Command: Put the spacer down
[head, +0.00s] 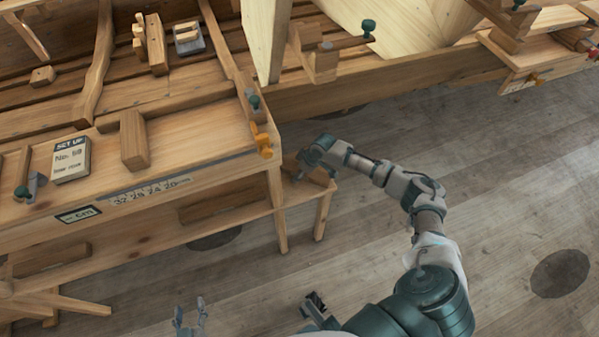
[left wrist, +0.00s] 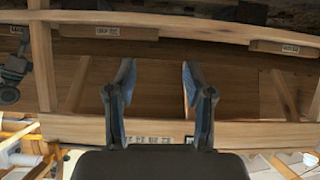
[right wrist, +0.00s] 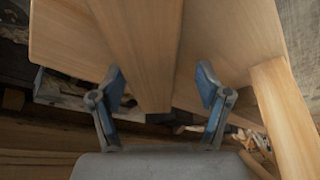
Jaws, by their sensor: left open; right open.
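My left gripper (head: 190,314) is open and empty at the bottom edge of the head view; its two fingers stand well apart in the left wrist view (left wrist: 157,85). My right gripper (head: 305,165) is by the low step at the bench's right end, largely hidden in the head view. In the right wrist view its fingers (right wrist: 160,95) are open, with a long pale wooden piece (right wrist: 142,55) showing between and beyond them. I cannot tell whether they touch it, or whether it is the spacer. A loose wooden block (head: 134,140) lies on the bench top.
The workbench (head: 190,165) carries a "SET UP No. 59" card (head: 71,159) and a number scale (head: 150,190) on its front. Orange clamps (head: 263,141) sit at its right corner. The wooden hull (head: 400,72) stands behind.

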